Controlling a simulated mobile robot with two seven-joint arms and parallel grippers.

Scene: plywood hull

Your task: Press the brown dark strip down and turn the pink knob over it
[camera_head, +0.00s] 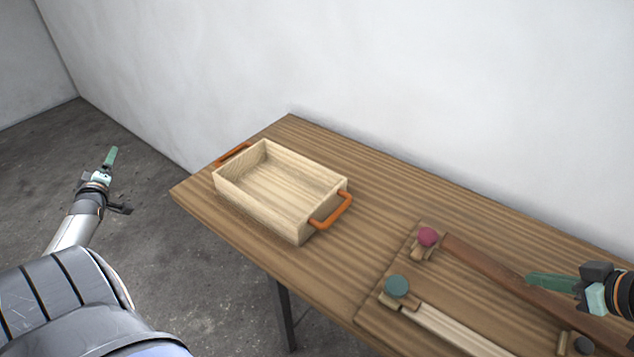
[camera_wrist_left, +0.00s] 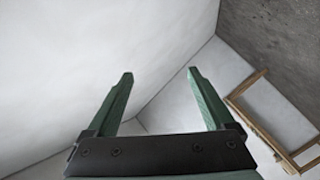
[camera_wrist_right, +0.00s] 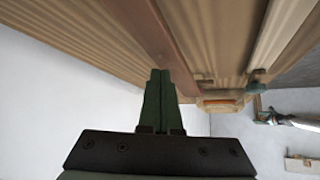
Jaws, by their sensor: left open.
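The brown dark strip (camera_head: 483,263) runs slantwise across the board on the table. Its upper left end lies beside the pink knob (camera_head: 428,237), which sits on a small wooden block. I cannot tell whether the strip lies fully flat. My right gripper (camera_head: 530,279) has its fingers together, with its tips over the middle of the strip. In the right wrist view the fingertips (camera_wrist_right: 160,72) are close to the strip (camera_wrist_right: 160,35); contact is unclear. My left gripper (camera_wrist_left: 160,72) is open and empty, left of the table, away from the board.
A teal knob (camera_head: 397,286) and a pale strip (camera_head: 455,328) lie nearer the front, with a dark grey knob (camera_head: 583,344) at lower right. A wooden tray (camera_head: 262,208) with orange handles stands on the left of the table (camera_head: 375,180). A white wall is behind.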

